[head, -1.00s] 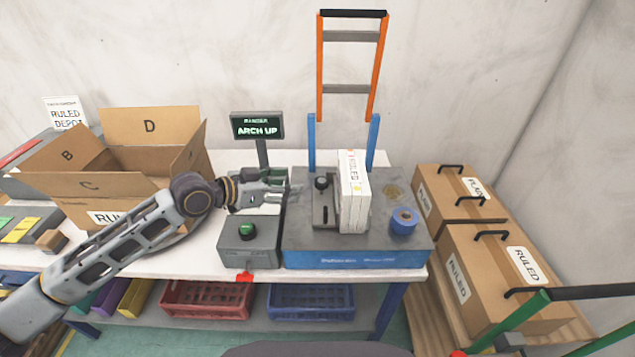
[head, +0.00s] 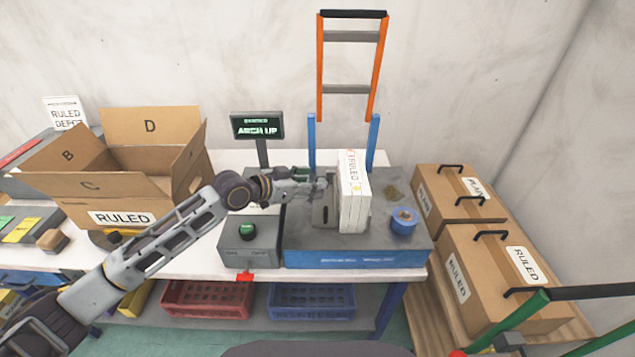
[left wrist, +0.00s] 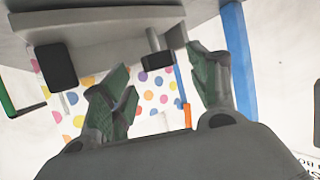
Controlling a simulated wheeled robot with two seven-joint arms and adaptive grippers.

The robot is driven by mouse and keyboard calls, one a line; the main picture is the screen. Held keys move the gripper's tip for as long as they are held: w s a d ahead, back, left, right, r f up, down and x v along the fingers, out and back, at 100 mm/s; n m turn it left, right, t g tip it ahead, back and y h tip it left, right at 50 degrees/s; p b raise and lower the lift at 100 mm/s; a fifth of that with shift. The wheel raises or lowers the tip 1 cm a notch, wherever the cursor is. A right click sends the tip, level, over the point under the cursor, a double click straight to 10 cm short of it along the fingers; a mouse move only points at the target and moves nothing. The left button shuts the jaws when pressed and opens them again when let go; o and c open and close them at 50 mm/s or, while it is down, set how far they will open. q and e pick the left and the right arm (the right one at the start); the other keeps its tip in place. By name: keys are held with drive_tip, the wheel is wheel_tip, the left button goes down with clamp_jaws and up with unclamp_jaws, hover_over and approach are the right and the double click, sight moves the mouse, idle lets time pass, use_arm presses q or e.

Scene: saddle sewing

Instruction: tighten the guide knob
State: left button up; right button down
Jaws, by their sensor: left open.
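My left gripper (head: 318,184) reaches in from the left over the saddle sewing machine (head: 360,259), its fingertips at the grey upright guide plate (head: 320,215). The guide knob, black in the earlier head view, is hidden behind the fingers in the head view now. In the left wrist view the gripper (left wrist: 160,62) has its green-padded fingers apart. A small dark knob-like piece (left wrist: 157,61) on a grey shaft shows between them; I cannot tell whether a finger touches it. A white stack labelled RULED (head: 352,195) stands upright just right of the guide plate.
A grey box with a green button (head: 247,232) and a display (head: 257,125) stand left of the machine. A blue spool (head: 404,221) sits at its right. An open RULED carton (head: 125,218) lies beyond my arm. Blue and orange uprights (head: 319,80) rise behind.

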use_arm(q)
drive_tip(key=shift+x, duration=1.55)
use_arm(e)
drive_tip(key=shift+s+d, duration=0.2)
drive_tip(key=shift+s, duration=0.2)
drive_tip(key=shift+a, duration=0.15)
use_arm(q)
drive_tip(key=shift+c, duration=0.8)
drive_tip(key=c, duration=0.9)
drive_tip(key=shift+o, duration=0.2)
use_arm(e)
drive_tip(key=shift+w+a, duration=0.4)
drive_tip(key=shift+w, duration=0.1)
drive_tip(key=shift+d+f, duration=0.1)
